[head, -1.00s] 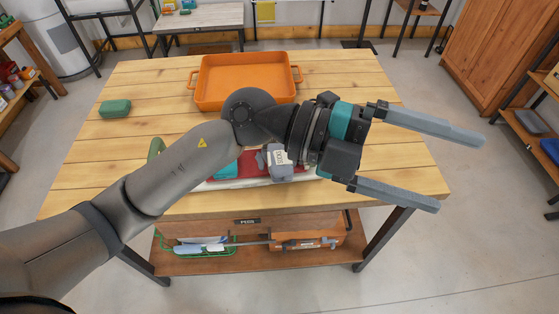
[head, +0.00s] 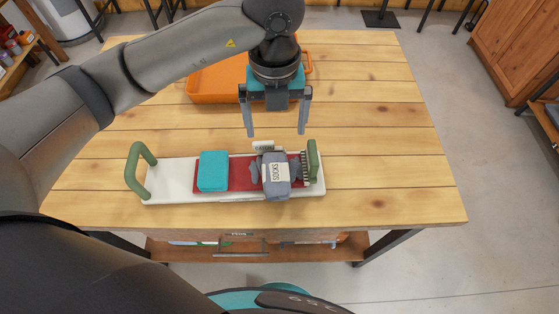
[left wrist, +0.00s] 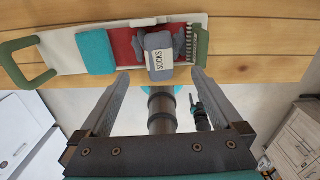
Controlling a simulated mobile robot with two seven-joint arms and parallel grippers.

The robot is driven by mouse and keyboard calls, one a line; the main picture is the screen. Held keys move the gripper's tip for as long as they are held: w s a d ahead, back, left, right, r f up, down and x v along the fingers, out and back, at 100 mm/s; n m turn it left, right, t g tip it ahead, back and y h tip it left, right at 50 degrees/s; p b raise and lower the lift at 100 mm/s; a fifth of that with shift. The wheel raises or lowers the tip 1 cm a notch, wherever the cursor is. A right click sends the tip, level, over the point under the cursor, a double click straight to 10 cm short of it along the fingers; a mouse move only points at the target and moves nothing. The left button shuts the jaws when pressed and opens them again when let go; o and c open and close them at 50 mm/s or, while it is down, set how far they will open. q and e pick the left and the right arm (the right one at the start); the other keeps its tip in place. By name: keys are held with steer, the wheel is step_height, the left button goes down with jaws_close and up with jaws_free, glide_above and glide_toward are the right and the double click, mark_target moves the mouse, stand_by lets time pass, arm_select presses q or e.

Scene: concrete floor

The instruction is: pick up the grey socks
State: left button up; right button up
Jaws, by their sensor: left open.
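The grey socks (head: 276,175), a bundle with a white label reading SOCKS, lie on a red cloth on a white tray (head: 170,185) with green handles. They also show in the left wrist view (left wrist: 160,57), at the top middle. My left gripper (head: 276,132) is open and empty, its fingers pointing down just behind and above the socks. In the left wrist view its two fingers (left wrist: 161,82) are spread wide, with the socks beyond the gap between their tips. My right gripper is not in either view.
A teal block (head: 213,171) sits on the tray left of the socks. A small white tag (head: 263,147) stands behind them and a dark comb-like strip lies at their right. An orange bin (head: 215,85) is at the back, partly behind my arm. The table's right side is bare.

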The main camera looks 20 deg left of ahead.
arm_select(q)
step_height(320, 180, down, 4)
glide_above(275, 168)
steer(key=f, duration=0.4)
steer(key=shift+w+f, duration=0.1)
steer(key=shift+w, duration=0.15)
steer(key=shift+f, duration=0.45)
steer(key=f, duration=0.5)
steer(key=shift+s, duration=0.2)
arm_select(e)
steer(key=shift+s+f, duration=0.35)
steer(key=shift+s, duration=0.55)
arm_select(q)
steer(key=shift+c, duration=0.2)
steer(key=c, duration=1.4)
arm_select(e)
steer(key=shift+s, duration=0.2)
